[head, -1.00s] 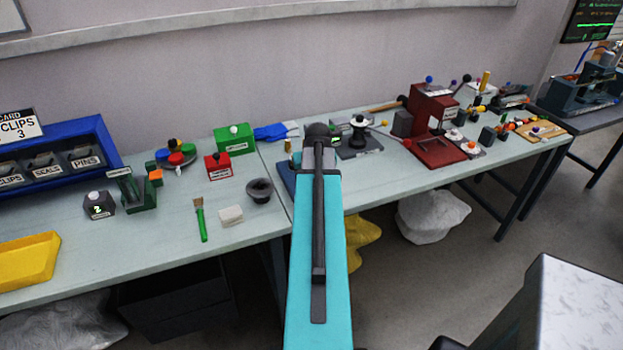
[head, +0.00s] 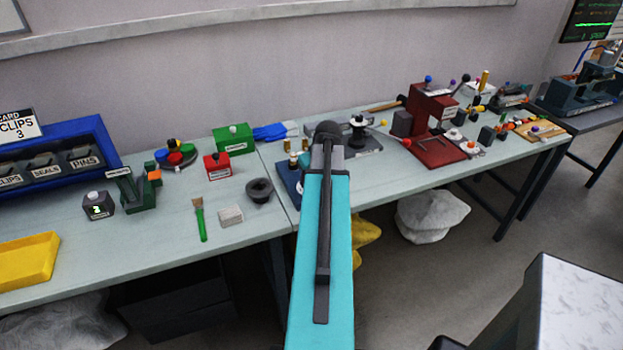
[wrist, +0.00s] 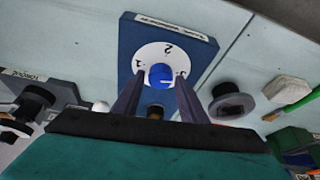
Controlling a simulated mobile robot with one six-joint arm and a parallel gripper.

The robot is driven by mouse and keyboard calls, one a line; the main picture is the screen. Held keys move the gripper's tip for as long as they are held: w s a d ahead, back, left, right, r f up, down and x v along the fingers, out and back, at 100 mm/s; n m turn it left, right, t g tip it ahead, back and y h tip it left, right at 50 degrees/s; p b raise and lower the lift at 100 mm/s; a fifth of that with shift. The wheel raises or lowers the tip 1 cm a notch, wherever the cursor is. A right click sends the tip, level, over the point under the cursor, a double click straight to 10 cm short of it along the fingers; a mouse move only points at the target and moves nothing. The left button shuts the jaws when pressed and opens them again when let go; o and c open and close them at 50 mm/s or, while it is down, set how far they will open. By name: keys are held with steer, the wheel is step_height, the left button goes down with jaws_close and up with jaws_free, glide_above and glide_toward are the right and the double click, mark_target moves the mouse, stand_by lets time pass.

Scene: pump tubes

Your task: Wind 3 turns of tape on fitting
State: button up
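A blue board (wrist: 138,38) carries a white dial (wrist: 165,54) marked 1, 2, 3, with a blue knob (wrist: 161,76) at its centre. My gripper (wrist: 160,82) is open in the wrist view, its two fingers apart on either side of the knob in the picture. I cannot tell whether they touch it. My fingers are hidden there. I cannot identify the tape.
A dark round cup (head: 259,190), a pale block (head: 231,215) and a green brush (head: 200,220) lie left of the blue board. A black spool (head: 358,130) stands on a grey base to the right. A red stand (head: 435,150) is farther right.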

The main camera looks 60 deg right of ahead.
stand_by(0.4)
steer(key=shift+d+n+t+y, duration=0.15)
steer(key=shift+n+t+y, duration=0.4)
steer(key=shift+n, duration=1.25)
steer(key=shift+g+y, duration=0.25)
steer(key=shift+d+n+b, duration=0.15)
steer(key=shift+n+b, duration=0.15)
steer(key=shift+n, duration=0.5)
steer(key=shift+n+y, duration=0.6)
steer(key=shift+n, duration=0.4)
steer(key=shift+n, duration=0.3)
steer(key=shift+d+n+y+b, duration=0.1)
steer(key=shift+n+y+b, duration=0.2)
steer(key=shift+n, duration=0.4)
steer(key=shift+n+y, duration=0.4)
steer(key=shift+n, duration=0.5)
